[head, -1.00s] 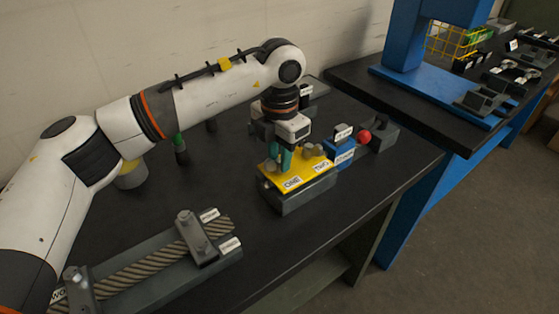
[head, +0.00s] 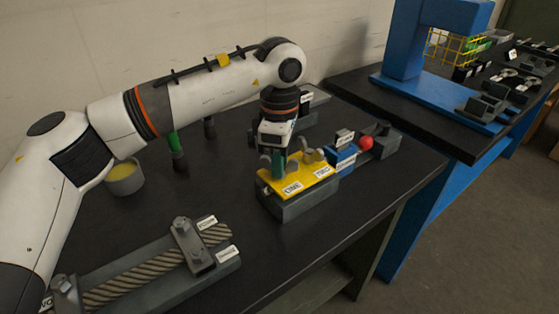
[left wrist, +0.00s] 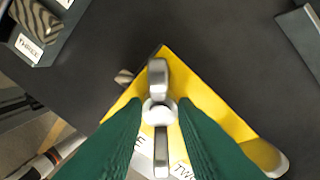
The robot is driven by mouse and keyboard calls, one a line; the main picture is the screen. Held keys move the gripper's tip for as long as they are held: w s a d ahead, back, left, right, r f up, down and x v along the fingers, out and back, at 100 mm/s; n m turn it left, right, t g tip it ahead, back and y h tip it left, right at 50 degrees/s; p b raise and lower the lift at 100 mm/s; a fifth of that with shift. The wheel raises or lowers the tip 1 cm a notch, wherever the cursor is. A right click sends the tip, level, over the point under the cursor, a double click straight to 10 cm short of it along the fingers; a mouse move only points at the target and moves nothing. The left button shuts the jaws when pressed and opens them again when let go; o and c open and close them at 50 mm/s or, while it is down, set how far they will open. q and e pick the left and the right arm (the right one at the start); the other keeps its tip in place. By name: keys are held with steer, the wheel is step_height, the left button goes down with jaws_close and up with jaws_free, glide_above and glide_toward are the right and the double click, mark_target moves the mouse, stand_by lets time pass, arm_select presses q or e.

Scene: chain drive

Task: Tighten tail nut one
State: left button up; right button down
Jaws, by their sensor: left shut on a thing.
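A yellow plate (head: 300,180) sits on a grey block (head: 298,206), with labels ONE (head: 292,188) and TWO (head: 322,173) on its front edge. My left gripper (head: 279,166) points down over the ONE end. In the left wrist view its green fingers (left wrist: 160,112) are shut on a grey wing nut (left wrist: 158,78), one finger on each side of its hub. The wings stick out above and below the hub. The nut's thread is hidden. Another grey nut (head: 312,156) stands by TWO, clear of the fingers. My right gripper is out of view.
A blue block with a red ball (head: 366,143) stands right of the plate. A clamped rope fixture (head: 195,240) lies front left. A grey cup (head: 125,178) and green-handled tools (head: 175,148) stand behind it. A blue press (head: 415,50) stands on the far bench.

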arm_select(q)
steer(key=m, duration=0.4)
steer(key=shift+w+r+m, duration=0.1)
steer(key=shift+r+m, duration=0.05)
steer(key=shift+m, duration=0.15)
steer(key=m, duration=0.3)
steer(key=shift+m, duration=0.3)
steer(key=m, duration=0.3)
steer(key=shift+m, duration=2.1)
steer(key=o, duration=0.6)
steer(key=shift+o, duration=0.2)
step_height(320, 180, up, 12)
